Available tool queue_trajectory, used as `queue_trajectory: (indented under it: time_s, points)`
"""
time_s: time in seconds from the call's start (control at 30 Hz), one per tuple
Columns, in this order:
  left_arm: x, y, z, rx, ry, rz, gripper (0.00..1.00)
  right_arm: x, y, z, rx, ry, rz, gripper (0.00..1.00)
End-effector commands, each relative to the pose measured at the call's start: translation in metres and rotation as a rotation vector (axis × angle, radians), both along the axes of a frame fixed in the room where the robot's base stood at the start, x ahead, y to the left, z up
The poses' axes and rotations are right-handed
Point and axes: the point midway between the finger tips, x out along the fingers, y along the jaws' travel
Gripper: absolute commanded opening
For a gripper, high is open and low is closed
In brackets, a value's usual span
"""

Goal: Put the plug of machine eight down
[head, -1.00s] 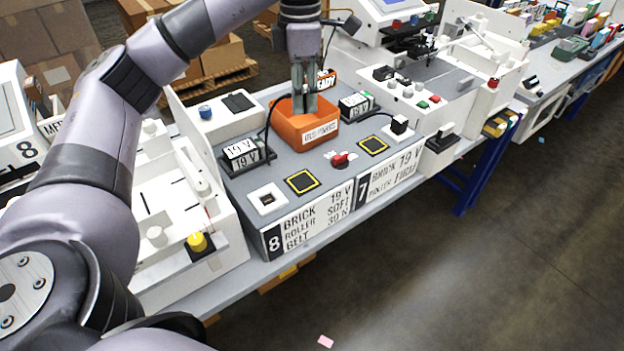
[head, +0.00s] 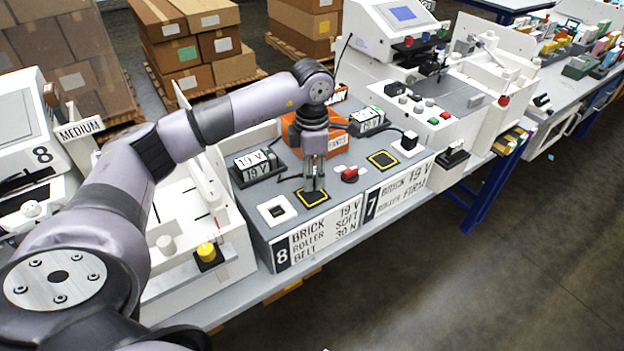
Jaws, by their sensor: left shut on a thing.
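My left gripper (head: 315,187) points straight down, low over the yellow-edged black square (head: 308,199) on machine eight's side of the grey panel. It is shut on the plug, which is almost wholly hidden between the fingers. I cannot tell whether the plug touches the square. A black cable (head: 290,178) runs from the black 19 V brick (head: 256,168) towards the fingers. The white-framed socket (head: 277,210) of machine eight, left of the square, is empty. My right gripper is not in view.
An orange box (head: 336,142) stands behind the gripper, partly hidden. A red switch (head: 350,174) is close on the right. Machine seven's square (head: 383,160) is bare, with a plug (head: 409,141) standing in its socket. A yellow button (head: 207,252) is at the left.

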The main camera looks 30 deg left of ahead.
Motion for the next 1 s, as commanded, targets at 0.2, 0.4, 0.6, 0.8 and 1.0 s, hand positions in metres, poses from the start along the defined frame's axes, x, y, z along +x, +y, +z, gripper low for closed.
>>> queue_trajectory:
  time_s: [0.2,0.4,0.6,0.8,1.0]
  points:
    - [0.000,0.000,-0.027,0.000,0.001,0.000,0.00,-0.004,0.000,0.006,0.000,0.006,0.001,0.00]
    - [0.000,0.000,-0.028,0.000,0.000,0.000,0.00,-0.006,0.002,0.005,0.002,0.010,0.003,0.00]
    - [0.000,0.000,-0.033,0.000,0.000,0.000,0.00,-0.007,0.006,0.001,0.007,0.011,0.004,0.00]
    - [0.000,0.000,-0.031,0.000,0.000,0.000,0.42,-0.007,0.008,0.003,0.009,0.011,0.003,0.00]
    - [0.000,0.000,-0.031,0.001,0.001,0.000,0.49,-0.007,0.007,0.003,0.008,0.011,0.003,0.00]
